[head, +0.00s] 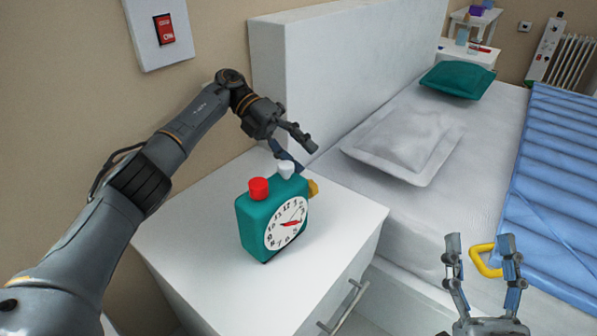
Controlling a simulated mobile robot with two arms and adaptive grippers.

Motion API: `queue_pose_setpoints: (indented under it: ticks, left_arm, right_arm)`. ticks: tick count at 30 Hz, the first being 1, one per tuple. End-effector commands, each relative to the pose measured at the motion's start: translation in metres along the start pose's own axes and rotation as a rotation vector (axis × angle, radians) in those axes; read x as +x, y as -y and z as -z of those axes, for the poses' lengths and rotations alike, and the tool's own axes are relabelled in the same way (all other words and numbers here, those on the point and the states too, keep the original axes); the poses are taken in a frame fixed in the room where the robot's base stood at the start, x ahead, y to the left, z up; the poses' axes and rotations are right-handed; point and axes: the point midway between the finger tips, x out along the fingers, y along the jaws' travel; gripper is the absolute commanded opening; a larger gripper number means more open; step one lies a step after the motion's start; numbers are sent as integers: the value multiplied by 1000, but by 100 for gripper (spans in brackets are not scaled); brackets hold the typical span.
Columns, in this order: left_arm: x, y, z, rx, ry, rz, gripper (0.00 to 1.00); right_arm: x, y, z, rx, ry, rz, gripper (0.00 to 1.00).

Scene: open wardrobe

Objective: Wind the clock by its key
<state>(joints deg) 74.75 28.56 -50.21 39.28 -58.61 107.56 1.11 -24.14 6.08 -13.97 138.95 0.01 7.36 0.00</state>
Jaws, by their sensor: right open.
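A teal clock (262,222) stands upright on the white nightstand, its round white dial with red hands facing the front right. My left gripper (304,158) is open and empty, above and behind the clock, apart from the yellow piece. My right gripper (483,243) is open at the lower right, away from the clock.
The nightstand (183,246) has free room around the clock and a drawer handle (345,308) in front. A bed with a grey pillow (405,138) stands on the right. A yellow loop (484,262) shows between my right fingers; its distance is unclear. A red wall switch (164,29) is at upper left.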

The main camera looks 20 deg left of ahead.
Motion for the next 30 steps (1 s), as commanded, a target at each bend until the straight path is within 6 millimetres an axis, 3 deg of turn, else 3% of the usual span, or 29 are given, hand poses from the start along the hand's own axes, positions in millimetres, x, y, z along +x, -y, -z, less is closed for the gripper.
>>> queue_pose_setpoints:
  ticks: [6, 23, 26, 28, 30]
  left_arm:
    - [-10, 20, 0, -1, 0, -1, 60]
    - [-10, 25, 1, -3, -9, -17, 60]
    - [-3, 33, 3, -5, -44, -98, 60]
    - [5, 41, 6, -8, -81, -202, 60]
    - [12, 48, 9, -7, -116, -333, 60]
  right_arm:
    - [0, 0, 0, 0, 1, 0, 60]
    - [1, 0, -6, -1, 31, -1, 60]
    - [1, -3, -36, -6, 172, -6, 60]
    - [-6, -8, -75, -11, 352, -14, 60]
    - [-28, -13, -121, -15, 576, -25, 60]
